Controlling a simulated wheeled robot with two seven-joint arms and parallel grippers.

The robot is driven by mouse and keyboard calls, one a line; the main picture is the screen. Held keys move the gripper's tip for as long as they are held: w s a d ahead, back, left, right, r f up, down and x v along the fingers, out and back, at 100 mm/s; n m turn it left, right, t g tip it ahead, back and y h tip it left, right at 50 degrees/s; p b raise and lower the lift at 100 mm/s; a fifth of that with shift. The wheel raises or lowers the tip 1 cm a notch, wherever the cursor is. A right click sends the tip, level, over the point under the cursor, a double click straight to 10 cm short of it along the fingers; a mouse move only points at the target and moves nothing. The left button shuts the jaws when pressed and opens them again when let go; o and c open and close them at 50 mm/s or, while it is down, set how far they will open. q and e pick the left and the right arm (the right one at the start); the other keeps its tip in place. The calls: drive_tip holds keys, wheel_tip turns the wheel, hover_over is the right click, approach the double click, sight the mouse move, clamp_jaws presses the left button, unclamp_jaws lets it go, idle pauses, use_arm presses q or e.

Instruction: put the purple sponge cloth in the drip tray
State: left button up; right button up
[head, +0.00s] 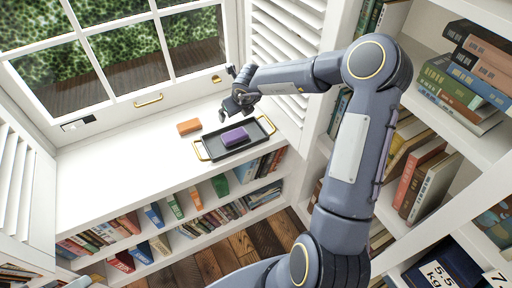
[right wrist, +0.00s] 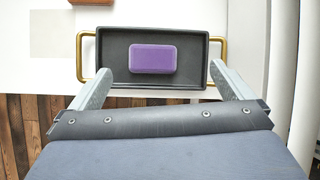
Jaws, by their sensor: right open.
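The purple sponge cloth (head: 234,137) is a small rounded block lying in the black drip tray (head: 228,150), on its floor. In the right wrist view the cloth (right wrist: 153,59) sits near the tray's middle, clear of the walls. The tray (right wrist: 195,83) has a gold handle at each short end. My right gripper (head: 239,104) is above the tray's far side in the head view. In the right wrist view its two fingers (right wrist: 160,82) are spread wide with nothing between them, apart from the cloth.
An orange block (head: 189,127) lies on the white sill (head: 110,155) left of the tray. A window stands behind, with a white louvred shutter (head: 283,45) close by the right arm. Bookshelves run below the sill and fill the right side. The sill's left part is clear.

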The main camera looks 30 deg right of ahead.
wheel_tip(320, 180, up, 11)
drive_tip(key=a+n+t, duration=0.1)
drive_tip(key=n+t, duration=0.3)
drive_tip(key=n, duration=0.2)
drive_tip(key=s+a+r+n+t+y, duration=0.35)
drive_tip(key=s+a+r+n, duration=0.4)
drive_tip(key=r+n, duration=0.35)
drive_tip(key=s+f+n+g, duration=0.2)
drive_tip(key=s+n, duration=0.3)
drive_tip(key=s, duration=0.4)
drive_tip(key=s+a+f+n+g, duration=0.1)
drive_tip(key=s+f+n+g, duration=0.2)
drive_tip(key=s, duration=0.6)
drive_tip(key=s+f+n+g+y, duration=0.1)
drive_tip(key=s+f+n+g, duration=0.2)
drive_tip(key=s+f+n, duration=0.3)
drive_tip(key=s+n, duration=0.2)
drive_tip(key=s, duration=0.1)
drive_tip(key=shift+s+a, duration=0.15)
drive_tip(key=shift+s, duration=0.05)
